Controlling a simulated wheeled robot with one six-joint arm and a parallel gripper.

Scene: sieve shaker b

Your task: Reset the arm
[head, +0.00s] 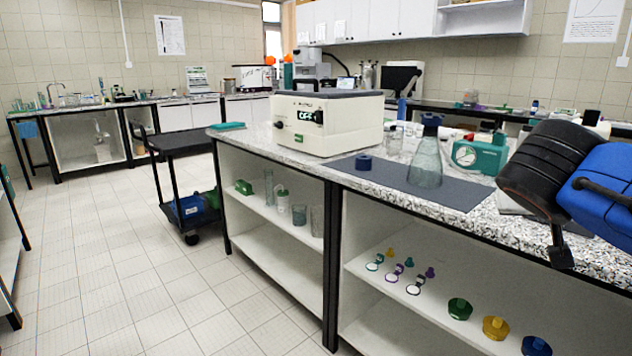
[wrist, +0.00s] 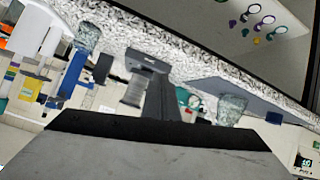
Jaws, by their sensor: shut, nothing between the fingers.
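My arm shows at the right edge in the head view, with a black rounded section and a blue section over the bench's front edge. A small black part (head: 561,256) hangs below it, likely the end of my gripper. In the wrist view a broad dark grey block of my gripper (wrist: 155,130) fills the bottom. Its fingers are shut and no object shows held. The bench appears upside down beyond it. A cream box instrument (head: 322,122) with a lit display stands on the bench, well left of my arm.
A dark mat (head: 385,182) carries a glass flask (head: 425,160) and a blue cap (head: 363,162). A teal dial instrument (head: 481,155) stands close left of my arm. Small coloured caps and rings lie on the shelf below. A black cart (head: 178,143) and open floor are left.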

